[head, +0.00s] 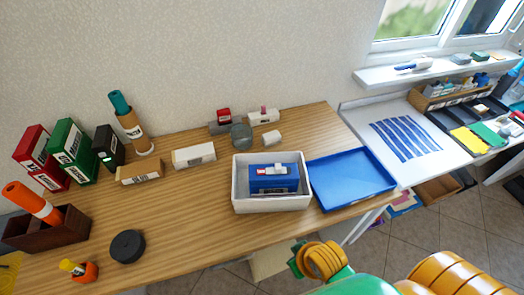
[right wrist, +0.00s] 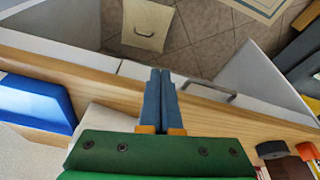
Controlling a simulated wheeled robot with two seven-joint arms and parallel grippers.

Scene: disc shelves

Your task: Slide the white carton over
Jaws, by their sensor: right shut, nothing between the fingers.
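A white carton (head: 194,154) with a dark label lies on the wooden table, left of the white bin (head: 241,200), beside a tan carton (head: 140,173). I cannot make out the white carton in the right wrist view. My right gripper (right wrist: 160,75) shows its two blue fingers pressed together, with nothing between them. It appears over the table's front edge, apart from the white carton. In the head view, parts of my right arm show at the bottom, but the fingertips cannot be made out. My left gripper is in neither view.
The white bin holds a blue box (head: 262,184); a blue tray (head: 351,177) lies right of it. A black disc (head: 127,246) and a brown crate (head: 47,230) stand at front left. Other boxes and a tall bottle (head: 130,123) line the back. The table front between disc and bin is clear.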

